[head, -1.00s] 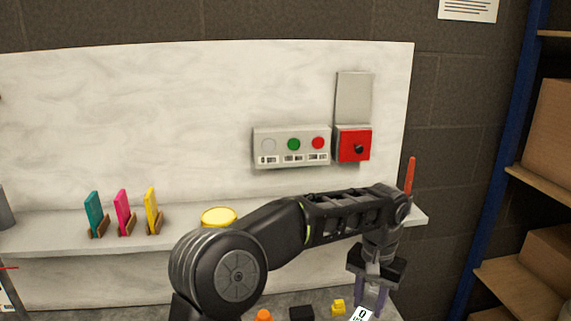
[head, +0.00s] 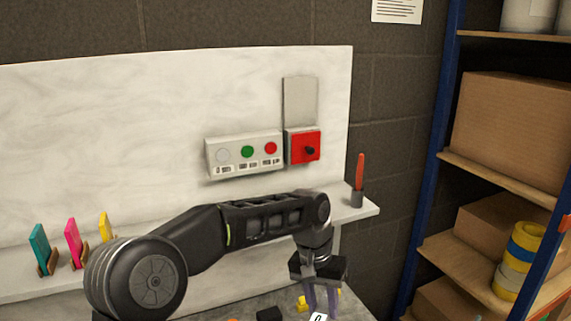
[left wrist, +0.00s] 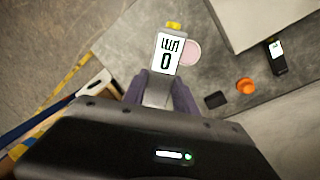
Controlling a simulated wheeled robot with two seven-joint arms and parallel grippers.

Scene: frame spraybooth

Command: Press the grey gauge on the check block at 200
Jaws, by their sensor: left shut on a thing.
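The grey gauge (left wrist: 157,92) is between the fingers of my left gripper (left wrist: 160,98), its white display (left wrist: 168,55) facing the wrist camera and reading 0. In the head view my left gripper (head: 322,296) points down at the bottom edge, and only the top of the gauge's display (head: 318,317) shows there. A block marked as the check block cannot be made out for sure. My right gripper is not in view.
In the left wrist view a pink disc (left wrist: 190,52), an orange piece (left wrist: 245,86) and a black device with a white display (left wrist: 278,58) are on the bench. A button panel (head: 243,153) and red switch (head: 304,148) are on the wall. Shelving with boxes (head: 510,125) stands right.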

